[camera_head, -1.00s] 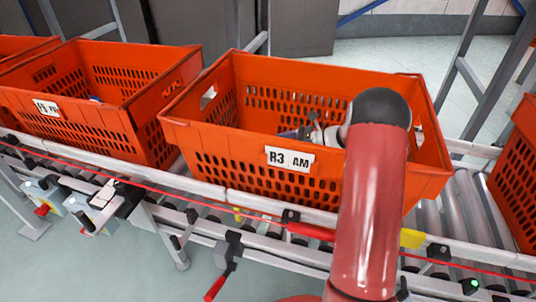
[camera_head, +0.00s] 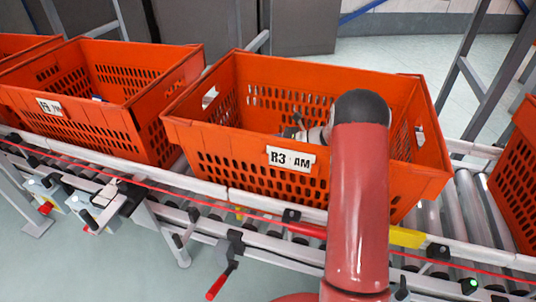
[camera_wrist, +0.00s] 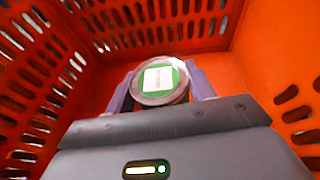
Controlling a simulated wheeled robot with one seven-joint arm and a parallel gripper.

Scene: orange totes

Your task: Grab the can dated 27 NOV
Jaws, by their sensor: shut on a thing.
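In the wrist view a round can (camera_wrist: 161,79) with a green top and a white label sits between my gripper's two fingers (camera_wrist: 160,92). My gripper is shut on it. The print on the label is too small to read, so I cannot tell its date. The can and gripper are inside an orange tote (camera_wrist: 222,70). In the head view this is the tote marked R3 AM (camera_head: 230,165); the can is hidden there behind the tote wall and my arm.
Another orange tote (camera_head: 120,125) stands to the left, and one (camera_head: 515,190) is at the right edge. The totes rest on a roller conveyor (camera_head: 465,215) with rails. The perforated tote walls surround my gripper closely.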

